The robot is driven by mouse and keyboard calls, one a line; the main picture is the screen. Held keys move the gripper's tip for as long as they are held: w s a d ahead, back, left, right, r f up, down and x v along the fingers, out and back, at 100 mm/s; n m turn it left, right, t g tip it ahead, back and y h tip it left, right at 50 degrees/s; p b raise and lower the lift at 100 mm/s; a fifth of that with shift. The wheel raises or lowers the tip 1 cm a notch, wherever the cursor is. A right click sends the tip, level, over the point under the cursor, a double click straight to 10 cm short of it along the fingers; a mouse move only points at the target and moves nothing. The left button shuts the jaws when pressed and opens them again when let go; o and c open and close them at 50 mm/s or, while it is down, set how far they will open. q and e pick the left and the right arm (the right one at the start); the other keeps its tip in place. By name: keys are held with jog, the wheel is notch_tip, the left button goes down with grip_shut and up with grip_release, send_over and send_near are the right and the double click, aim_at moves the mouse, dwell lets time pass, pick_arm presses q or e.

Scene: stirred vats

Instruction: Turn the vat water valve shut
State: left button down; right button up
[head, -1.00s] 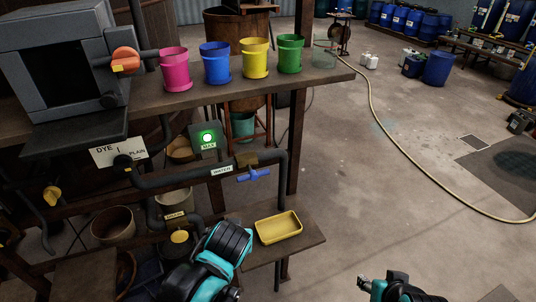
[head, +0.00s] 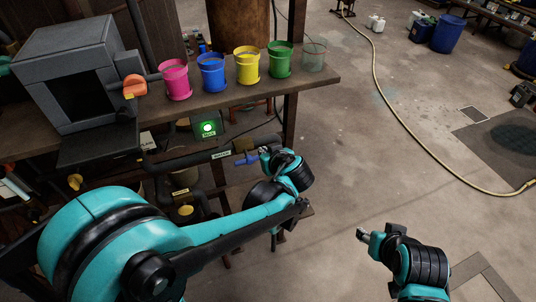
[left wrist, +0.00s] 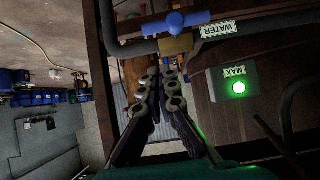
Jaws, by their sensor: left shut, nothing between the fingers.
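The vat water valve has a blue handle (head: 246,160) on a brass body below the bench, beside a label reading WATER (head: 221,154). The handle lies roughly along the dark pipe. My left gripper (head: 265,153) is just right of the handle in the head view, its fingers shut and empty. In the left wrist view the blue handle (left wrist: 177,22) is beyond the fingertips (left wrist: 160,78), and I see no contact. My right gripper (head: 362,234) is over open floor at the right; its fingers are too small to judge.
A green lamp box marked MAX (head: 208,128) is left of the valve. Pink, blue, yellow and green pots (head: 281,60) stand on the bench (head: 318,84) above. A hose (head: 385,120) lies on the floor, which is otherwise mostly clear at right.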

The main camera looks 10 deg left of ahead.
aim_at(247, 155)
pick_arm(q)
jog(key=w+a+f, duration=0.2)
jog(key=w+f, duration=0.1)
jog(key=f, duration=0.3)
jog(key=shift+w, duration=0.15)
pick_arm(e)
jog(key=shift+f, duration=0.25)
pick_arm(q)
jog(key=shift+a, duration=0.15)
jog(key=shift+f+b, duration=0.1)
jog(key=shift+b, duration=0.3)
pick_arm(e)
jog(key=shift+d+f, duration=0.1)
jog(key=shift+f, duration=0.05)
pick_arm(q)
jog(key=shift+w+f+m+y+b, duration=0.1)
jog(key=shift+m+y+b, duration=0.2)
jog(key=shift+b, duration=0.05)
pick_arm(e)
jog(key=shift+d+f, duration=0.35)
jog(key=shift+d, duration=0.15)
jog(key=shift+f, duration=0.1)
